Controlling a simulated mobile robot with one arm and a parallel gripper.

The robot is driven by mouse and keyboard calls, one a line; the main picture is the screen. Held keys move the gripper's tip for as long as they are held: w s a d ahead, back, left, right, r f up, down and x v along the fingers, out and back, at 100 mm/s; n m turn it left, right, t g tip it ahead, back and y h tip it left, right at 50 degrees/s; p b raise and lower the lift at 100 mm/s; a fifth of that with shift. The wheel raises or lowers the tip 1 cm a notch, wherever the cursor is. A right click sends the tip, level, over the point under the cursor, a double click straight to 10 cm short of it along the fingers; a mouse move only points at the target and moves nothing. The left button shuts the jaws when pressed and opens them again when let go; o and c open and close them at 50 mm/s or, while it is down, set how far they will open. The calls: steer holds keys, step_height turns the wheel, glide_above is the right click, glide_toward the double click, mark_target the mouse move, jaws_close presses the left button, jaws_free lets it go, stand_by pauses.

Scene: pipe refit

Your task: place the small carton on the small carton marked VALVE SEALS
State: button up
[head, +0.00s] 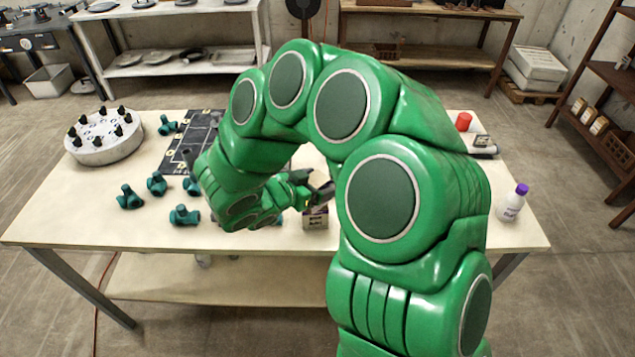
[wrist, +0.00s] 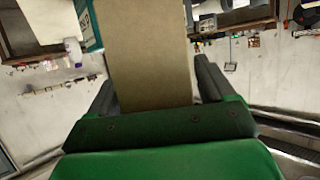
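My gripper (head: 306,190) is in the middle of the table, partly behind my green arm. In the wrist view its two dark fingers (wrist: 153,92) stand on either side of a plain brown small carton (wrist: 146,55), which fills the room between them. In the head view another small carton (head: 316,219), with a dark purple label, stands on the table just below the gripper. Its marking cannot be read, and I cannot tell whether the two cartons touch.
The table (head: 60,222) holds several teal pipe fittings (head: 184,215), a dark marked board (head: 183,152) and a round white fixture (head: 103,137) at left. A white bottle with a purple cap (head: 511,204) and a red-capped item (head: 463,122) stand at right.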

steer(key=shift+r, duration=0.1)
steer(key=shift+s+a+r, duration=0.25)
steer(key=shift+s+a, duration=0.05)
steer(key=shift+a, duration=0.1)
steer(key=v, duration=1.1)
stand_by(0.3)
